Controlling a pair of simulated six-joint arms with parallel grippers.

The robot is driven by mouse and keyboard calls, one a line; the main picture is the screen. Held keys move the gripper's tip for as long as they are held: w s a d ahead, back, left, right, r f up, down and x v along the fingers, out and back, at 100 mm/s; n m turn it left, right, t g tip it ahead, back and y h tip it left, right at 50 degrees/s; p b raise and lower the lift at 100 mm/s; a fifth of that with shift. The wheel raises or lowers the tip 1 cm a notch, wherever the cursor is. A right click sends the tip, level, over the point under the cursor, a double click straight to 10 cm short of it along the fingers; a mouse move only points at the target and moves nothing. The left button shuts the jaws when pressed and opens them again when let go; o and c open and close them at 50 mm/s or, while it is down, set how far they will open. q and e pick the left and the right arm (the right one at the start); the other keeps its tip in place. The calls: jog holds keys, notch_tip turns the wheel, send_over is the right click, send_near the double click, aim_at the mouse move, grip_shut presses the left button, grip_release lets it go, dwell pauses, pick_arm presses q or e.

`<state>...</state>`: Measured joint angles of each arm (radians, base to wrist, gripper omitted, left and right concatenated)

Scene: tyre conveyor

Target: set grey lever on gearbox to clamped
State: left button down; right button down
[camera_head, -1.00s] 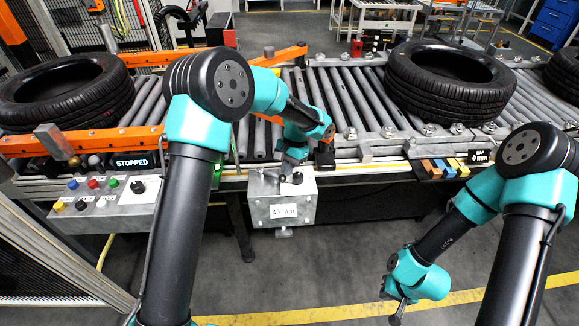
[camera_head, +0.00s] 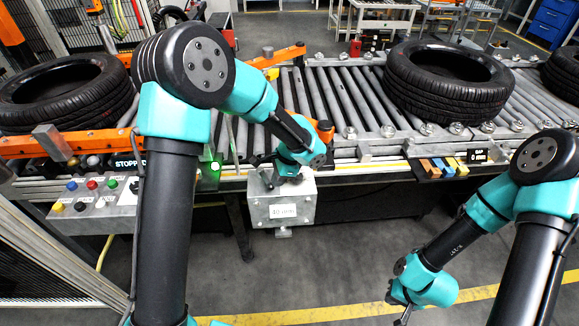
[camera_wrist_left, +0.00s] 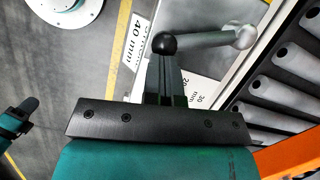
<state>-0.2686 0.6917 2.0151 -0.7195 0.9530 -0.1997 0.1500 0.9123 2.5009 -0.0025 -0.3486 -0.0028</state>
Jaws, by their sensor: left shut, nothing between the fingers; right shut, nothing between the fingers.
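The gearbox (camera_head: 302,207) is a grey metal box with a white label on the front side of the conveyor. My left gripper (camera_head: 266,180) is shut and empty, over the top of the gearbox. My right gripper (camera_head: 399,306) is shut and empty, low above the floor at the right, away from the gearbox.
The roller conveyor (camera_head: 335,100) carries several black tyres, one (camera_head: 450,85) behind and right of the gearbox. A button panel (camera_head: 95,205) is at the left. Coloured blocks (camera_head: 440,167) sit on a black holder at the right. The floor in front is clear.

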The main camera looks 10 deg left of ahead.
pick_arm(q)
jog(key=shift+s+a+f+m+t, duration=0.1)
jog(key=shift+s+a+m+t, duration=0.25)
jog(key=shift+s+a+m, duration=0.5)
jog(key=shift+s+a+m+t, duration=0.35)
jog(key=shift+s+a+m, duration=0.1)
jog(key=shift+m, duration=0.8)
jog(key=shift+w+d, duration=0.1)
jog(key=shift+d, duration=0.4)
jog(key=w+d+r, duration=0.1)
jog(key=d+r, duration=0.5)
jog(key=r, duration=0.4)
jog(key=shift+w+d, duration=0.15)
